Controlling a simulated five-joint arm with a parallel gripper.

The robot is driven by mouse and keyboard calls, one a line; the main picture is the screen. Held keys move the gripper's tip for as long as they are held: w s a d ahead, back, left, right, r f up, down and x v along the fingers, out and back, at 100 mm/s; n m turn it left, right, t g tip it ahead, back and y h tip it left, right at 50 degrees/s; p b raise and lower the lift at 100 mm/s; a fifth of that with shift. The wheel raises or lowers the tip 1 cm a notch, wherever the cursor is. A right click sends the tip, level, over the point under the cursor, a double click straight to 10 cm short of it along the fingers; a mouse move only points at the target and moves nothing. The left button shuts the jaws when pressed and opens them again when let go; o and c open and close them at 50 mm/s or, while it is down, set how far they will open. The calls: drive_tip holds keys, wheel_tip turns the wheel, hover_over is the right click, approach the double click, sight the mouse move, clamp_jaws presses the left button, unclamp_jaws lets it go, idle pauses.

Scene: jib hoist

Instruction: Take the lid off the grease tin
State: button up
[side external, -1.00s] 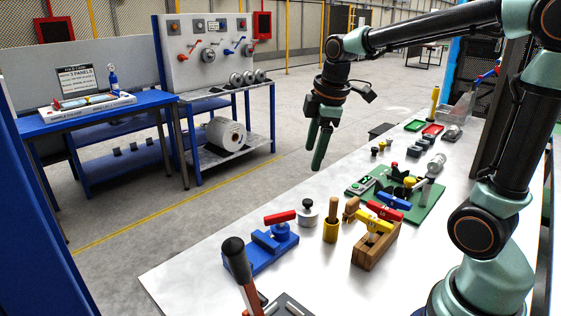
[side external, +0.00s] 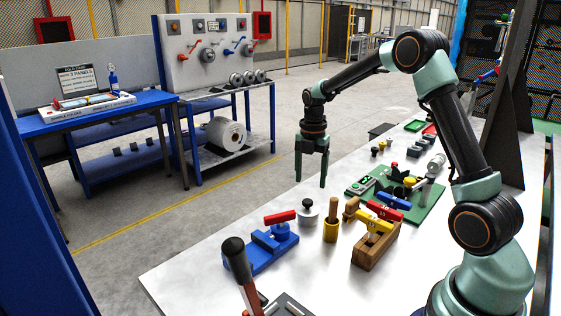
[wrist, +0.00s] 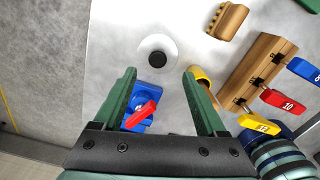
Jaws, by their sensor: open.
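A small pale metal tin (side external: 308,218) with a black knob on its lid stands upright on the white bench; I take it for the grease tin. In the wrist view its round lid (wrist: 145,48) and black knob (wrist: 158,59) lie just beyond the fingertips, about midway between them. The lid sits on the tin. My gripper (side external: 310,183) points down above the tin, apart from it. In the wrist view my gripper (wrist: 160,73) is open with nothing between its green fingers.
A blue fixture with a red handle (side external: 279,217) stands left of the tin. A yellow cup (side external: 330,232) with a wooden handle stands close on its right. Beyond that is a wooden block (side external: 372,250) with coloured tags. Bare bench lies in front.

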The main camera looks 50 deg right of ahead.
sight(308, 200)
drive_tip(key=shift+w+a+f, duration=0.1)
drive_tip(key=shift+w+f, duration=0.05)
drive_tip(key=shift+f, duration=3.45)
clamp_jaws()
